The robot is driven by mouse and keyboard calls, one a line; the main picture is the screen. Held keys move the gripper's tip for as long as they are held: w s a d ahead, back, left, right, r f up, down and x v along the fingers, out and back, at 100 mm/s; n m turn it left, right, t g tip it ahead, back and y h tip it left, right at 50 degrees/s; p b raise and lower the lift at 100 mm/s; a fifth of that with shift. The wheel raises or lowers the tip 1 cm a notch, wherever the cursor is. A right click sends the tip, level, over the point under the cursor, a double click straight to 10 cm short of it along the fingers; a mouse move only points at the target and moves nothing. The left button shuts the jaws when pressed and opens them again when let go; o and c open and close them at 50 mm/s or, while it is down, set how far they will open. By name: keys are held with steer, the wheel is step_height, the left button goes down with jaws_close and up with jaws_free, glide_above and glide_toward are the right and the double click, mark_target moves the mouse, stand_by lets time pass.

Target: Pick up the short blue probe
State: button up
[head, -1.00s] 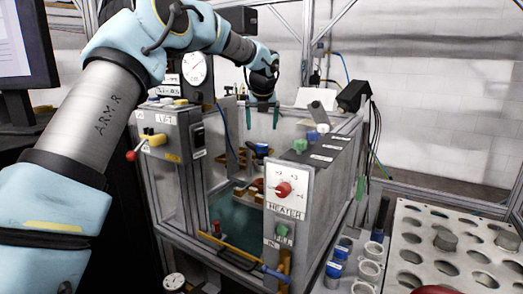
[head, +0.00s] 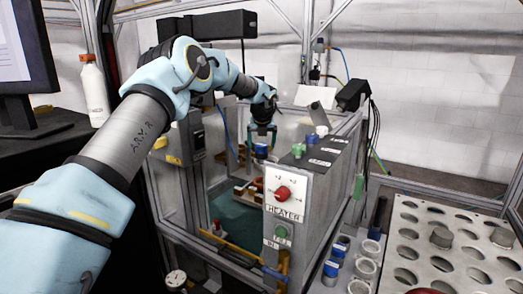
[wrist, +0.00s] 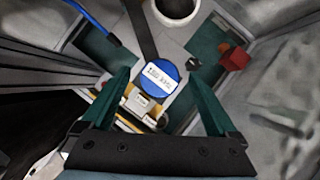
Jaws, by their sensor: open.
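My gripper (head: 262,142) hangs over the open tank in the head view, its green fingers spread. The wrist view shows my gripper (wrist: 157,78) from above, open and empty. A round blue top (wrist: 159,77) with a white printed label shows between and beyond the fingertips; its print is too small to read. A blue-topped piece (head: 261,150) sits just below my fingers in the head view. I cannot tell whether this is the short blue probe. A thin blue rod or cable (wrist: 92,22) lies at the upper left of the wrist view.
The tank's heater panel (head: 284,192) with a red knob stands in front of my gripper. Tank walls enclose it closely. A red block (wrist: 234,58) lies right of the fingers in the wrist view. A perforated tray (head: 440,222) and blue-capped vials (head: 331,268) are at right.

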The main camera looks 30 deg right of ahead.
jaws_close()
stand_by(0.8)
